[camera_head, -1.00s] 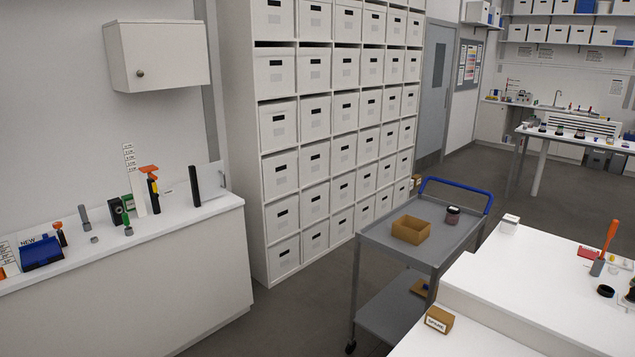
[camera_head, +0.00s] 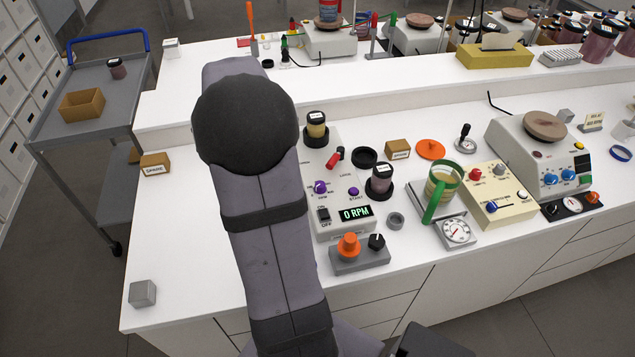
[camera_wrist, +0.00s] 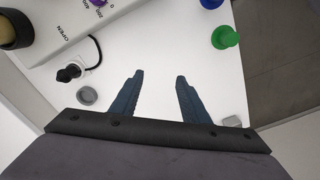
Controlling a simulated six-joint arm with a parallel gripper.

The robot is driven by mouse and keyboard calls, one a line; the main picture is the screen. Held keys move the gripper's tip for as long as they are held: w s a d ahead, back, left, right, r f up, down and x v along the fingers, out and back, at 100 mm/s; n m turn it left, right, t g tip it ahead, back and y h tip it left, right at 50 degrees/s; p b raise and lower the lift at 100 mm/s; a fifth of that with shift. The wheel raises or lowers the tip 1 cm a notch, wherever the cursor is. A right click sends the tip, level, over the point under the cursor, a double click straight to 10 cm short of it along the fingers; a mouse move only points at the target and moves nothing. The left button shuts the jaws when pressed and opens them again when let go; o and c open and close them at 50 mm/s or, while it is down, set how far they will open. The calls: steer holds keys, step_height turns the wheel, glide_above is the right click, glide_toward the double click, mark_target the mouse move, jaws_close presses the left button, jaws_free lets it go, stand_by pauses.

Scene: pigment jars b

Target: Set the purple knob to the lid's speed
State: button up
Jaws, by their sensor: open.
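The purple knob (camera_head: 321,188) is on the face of a white machine (camera_head: 340,228) whose display (camera_head: 356,213) reads 0 RPM. In the wrist view a purple knob (camera_wrist: 94,4) shows at the top edge, with dial numbers such as 0, 200 and 400 beside it. A jar with a labelled white lid (camera_head: 316,117) stands on the machine, and a dark jar with a white lid (camera_head: 381,170) stands to its right. The lid writing is too small to read. My gripper (camera_wrist: 160,80) is open and empty over the white bench, apart from the knob; the head view hides it.

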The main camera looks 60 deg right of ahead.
steer(key=n+b, duration=0.1)
glide_above(320, 184)
steer(key=shift+w+a+f, duration=0.25)
steer(key=shift+w+f, duration=0.05)
steer(key=shift+s+d, duration=0.25)
steer(key=shift+s, duration=0.05)
steer(key=shift+f+p, duration=0.95)
steer(key=shift+f, duration=2.7)
steer(key=c, duration=1.1)
